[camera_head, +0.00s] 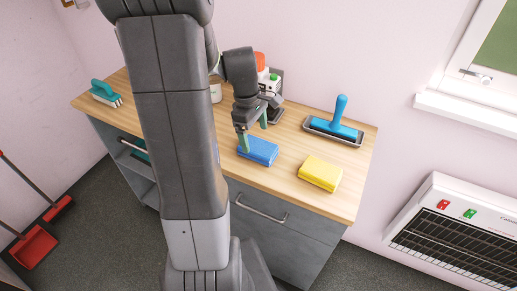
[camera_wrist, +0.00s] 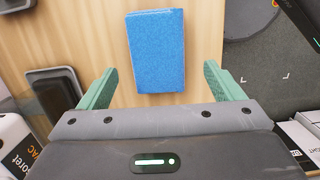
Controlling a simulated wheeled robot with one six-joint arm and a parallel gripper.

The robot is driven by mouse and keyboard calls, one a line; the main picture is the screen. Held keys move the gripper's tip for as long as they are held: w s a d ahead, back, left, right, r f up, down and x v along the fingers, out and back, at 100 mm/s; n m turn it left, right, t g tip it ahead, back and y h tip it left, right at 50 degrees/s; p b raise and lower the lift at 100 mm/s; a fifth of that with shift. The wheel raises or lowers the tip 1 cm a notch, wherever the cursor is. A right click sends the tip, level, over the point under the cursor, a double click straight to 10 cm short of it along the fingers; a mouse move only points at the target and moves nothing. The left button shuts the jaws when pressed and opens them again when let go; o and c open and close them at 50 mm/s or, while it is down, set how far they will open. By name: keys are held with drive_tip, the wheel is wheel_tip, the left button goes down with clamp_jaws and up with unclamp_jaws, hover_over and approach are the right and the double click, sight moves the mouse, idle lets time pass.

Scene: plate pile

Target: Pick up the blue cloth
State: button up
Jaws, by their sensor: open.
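The blue cloth (camera_head: 259,150) is folded into a flat rectangle on the wooden worktop, near its front edge. In the wrist view the cloth (camera_wrist: 156,50) lies between and beyond the two green fingers, nearer the top of the picture. My gripper (camera_head: 253,132) is just above and beside the cloth, pointing down, with its fingers apart. In the wrist view my gripper (camera_wrist: 167,87) is open and nothing is between the fingertips except bare wood and the cloth's near end. Whether a finger touches the cloth cannot be told.
A yellow folded cloth (camera_head: 320,173) lies to the right. A blue-handled tool (camera_head: 338,121) rests on a dark tray behind it. A white, red-topped item and a pot stand behind my gripper. Bare wood separates the cloths.

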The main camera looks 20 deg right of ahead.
sight(258, 146)
drive_tip(key=shift+s+d+f+p, duration=0.1)
drive_tip(key=shift+d+f, duration=0.1)
drive_tip(key=shift+f, duration=0.75)
drive_tip(key=shift+s+d+f+p, duration=0.1)
drive_tip(key=shift+d+f, duration=0.05)
drive_tip(key=shift+f, duration=0.85)
drive_tip(key=shift+s+d+f+p, duration=0.1)
drive_tip(key=shift+d+f, duration=0.1)
drive_tip(key=shift+f, duration=0.75)
drive_tip(key=shift+c, duration=0.2)
drive_tip(key=c, duration=1)
